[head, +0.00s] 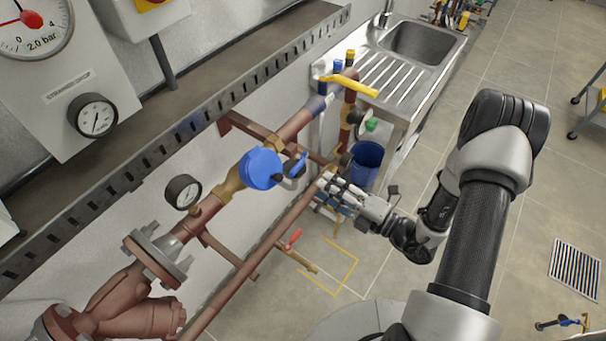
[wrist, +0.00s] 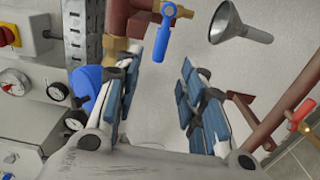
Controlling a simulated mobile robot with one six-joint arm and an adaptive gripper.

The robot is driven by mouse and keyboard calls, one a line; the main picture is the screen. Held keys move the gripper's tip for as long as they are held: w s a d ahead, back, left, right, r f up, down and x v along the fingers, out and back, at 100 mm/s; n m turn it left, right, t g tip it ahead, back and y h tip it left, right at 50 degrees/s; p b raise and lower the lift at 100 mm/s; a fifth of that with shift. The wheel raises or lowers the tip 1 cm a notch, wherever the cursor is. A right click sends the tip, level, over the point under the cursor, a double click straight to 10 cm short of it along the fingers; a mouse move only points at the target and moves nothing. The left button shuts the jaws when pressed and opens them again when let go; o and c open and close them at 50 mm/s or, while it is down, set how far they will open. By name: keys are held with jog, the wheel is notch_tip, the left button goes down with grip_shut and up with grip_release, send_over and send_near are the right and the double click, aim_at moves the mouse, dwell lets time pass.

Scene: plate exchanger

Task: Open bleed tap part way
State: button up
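A small brass tap (wrist: 172,10) with a blue lever (wrist: 163,38) sits on a copper pipe at the top of the wrist view. It looks like the bleed tap, though no label is legible. The lever shows in the head view (head: 298,165) beside the round blue cap (head: 261,168). My gripper (wrist: 160,68) is open and empty, its blue-padded fingers spread wide. In the wrist view the lever appears between and beyond the fingertips, with no visible contact. In the head view my gripper (head: 329,186) is below and right of the lever.
A metal funnel (wrist: 240,22) is right of the tap. A red-handled tap (head: 291,239) is on the lower pipe, and a yellow lever (head: 354,86) is above. A blue bucket (head: 366,158) stands behind my gripper. Open floor (head: 400,275) lies to the right.

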aim_at(298, 171)
jog(key=b+x, duration=0.1)
jog(key=x, duration=0.7)
jog(key=shift+w+a, duration=0.2)
jog(key=shift+c, duration=0.6)
grip_shut()
